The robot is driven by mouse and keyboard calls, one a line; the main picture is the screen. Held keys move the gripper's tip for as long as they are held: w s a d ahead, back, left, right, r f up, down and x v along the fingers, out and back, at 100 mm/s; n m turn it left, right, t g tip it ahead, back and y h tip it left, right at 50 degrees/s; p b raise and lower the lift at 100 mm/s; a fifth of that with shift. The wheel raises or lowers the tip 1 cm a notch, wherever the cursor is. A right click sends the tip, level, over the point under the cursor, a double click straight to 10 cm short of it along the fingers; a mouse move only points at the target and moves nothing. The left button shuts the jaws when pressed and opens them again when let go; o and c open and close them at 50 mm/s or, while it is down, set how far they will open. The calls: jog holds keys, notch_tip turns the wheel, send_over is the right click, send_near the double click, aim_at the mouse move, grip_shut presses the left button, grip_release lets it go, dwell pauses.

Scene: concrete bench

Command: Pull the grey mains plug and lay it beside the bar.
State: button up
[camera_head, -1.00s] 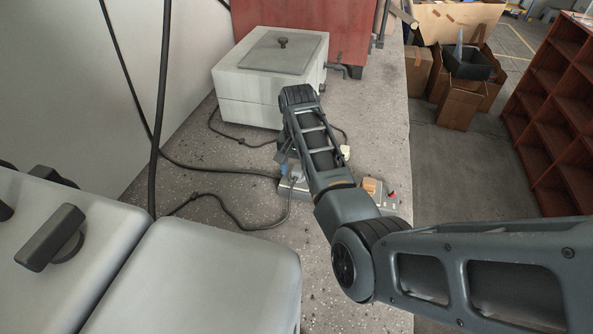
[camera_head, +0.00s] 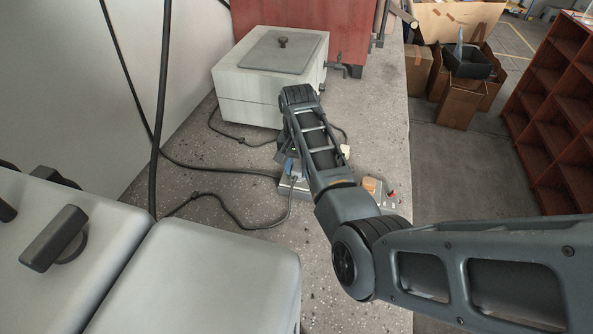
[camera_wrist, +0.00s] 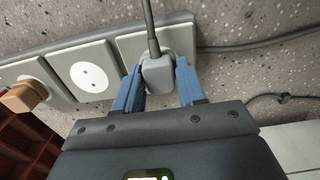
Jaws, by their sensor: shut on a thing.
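The grey mains plug (camera_wrist: 157,74) is in the wrist view, at the end socket of the grey socket bar (camera_wrist: 112,43). Its grey cord rises from it toward the top of the view. My gripper (camera_wrist: 158,78) has its two blue fingers on either side of the plug and is shut on it. The plug appears to sit against the socket face; whether its pins are fully in is hidden. In the head view the bar (camera_head: 384,205) is partly hidden under my arm.
A tan plug (camera_wrist: 24,96) occupies another socket; the socket between is empty. A light grey lidded box (camera_head: 250,90) is farther back. Dark cables cross the bench left of the bar. Bare speckled bench (camera_head: 365,115) lies beyond.

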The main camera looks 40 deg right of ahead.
aim_at(298, 167)
grip_shut()
jog(key=shift+r, duration=0.2)
jog(key=shift+r+p, duration=2.85)
jog(key=shift+p, duration=0.35)
